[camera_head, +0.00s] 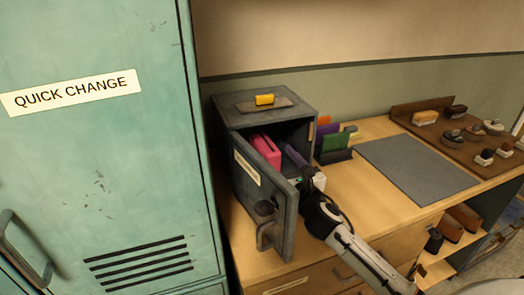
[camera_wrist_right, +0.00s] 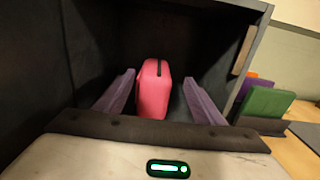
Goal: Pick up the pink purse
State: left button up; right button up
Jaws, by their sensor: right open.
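The pink purse (camera_head: 266,151) stands upright inside a small dark grey cabinet (camera_head: 309,101) whose door (camera_head: 256,190) hangs open. In the right wrist view the purse (camera_wrist_right: 153,90) is pink with a dark strip along its top and sits straight ahead. My right gripper (camera_head: 297,160) reaches in at the cabinet's opening, to the right of the purse in the head view. In the wrist view its two purple fingers (camera_wrist_right: 157,95) are spread wide, one on each side of the purse, with gaps on both sides. My left gripper is in neither view.
The open door stands left of my right arm. A yellow item (camera_head: 265,99) lies on the cabinet top. Purple, orange and green cards (camera_head: 336,142) stand right of the cabinet. A grey mat (camera_head: 414,168) is bare.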

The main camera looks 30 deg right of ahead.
aim_at(265, 142)
jog(key=x, duration=0.6)
jog(key=shift+w+a, duration=0.25)
jog(key=shift+w, duration=0.1)
jog(key=c, duration=1.1)
jog(key=shift+r, duration=0.1)
jog(key=shift+c, duration=0.8)
jog(key=shift+r, duration=0.1)
